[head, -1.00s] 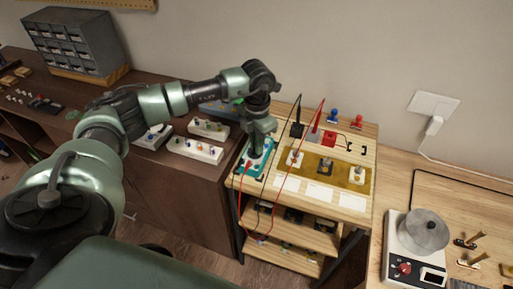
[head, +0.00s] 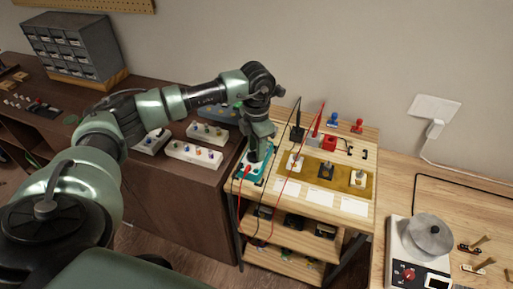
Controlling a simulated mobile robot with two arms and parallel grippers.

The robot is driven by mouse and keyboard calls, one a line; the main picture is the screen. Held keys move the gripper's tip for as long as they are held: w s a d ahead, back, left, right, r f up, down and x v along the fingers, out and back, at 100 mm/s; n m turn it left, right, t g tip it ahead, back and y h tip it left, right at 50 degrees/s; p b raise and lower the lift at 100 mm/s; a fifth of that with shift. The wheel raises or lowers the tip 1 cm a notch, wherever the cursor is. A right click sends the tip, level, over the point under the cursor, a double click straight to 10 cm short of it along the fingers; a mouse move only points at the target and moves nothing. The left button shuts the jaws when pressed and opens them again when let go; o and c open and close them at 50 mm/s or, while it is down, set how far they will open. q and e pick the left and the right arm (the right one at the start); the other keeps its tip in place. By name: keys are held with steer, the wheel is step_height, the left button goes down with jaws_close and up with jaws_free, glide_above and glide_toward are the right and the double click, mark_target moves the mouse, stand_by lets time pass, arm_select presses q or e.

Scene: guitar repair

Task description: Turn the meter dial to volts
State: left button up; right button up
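The meter (head: 244,171) is a teal box lying at the left side of the small wooden stand's top, with red and black leads plugged in at its near end. My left gripper (head: 257,152) points straight down over the middle of the meter, where the dial would be. The gripper and its wrist hide the dial, so its setting cannot be read. The fingers are too small and dark to tell whether they are open or shut, or whether they touch the dial. My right gripper is not in view.
White pedal-like boxes (head: 194,153) sit on the dark bench to the left.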

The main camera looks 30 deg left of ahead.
arm_select(q)
steer(key=shift+r, duration=0.55)
step_height(320, 180, up, 7)
steer(key=shift+f+b, duration=0.15)
steer(key=shift+b, duration=0.8)
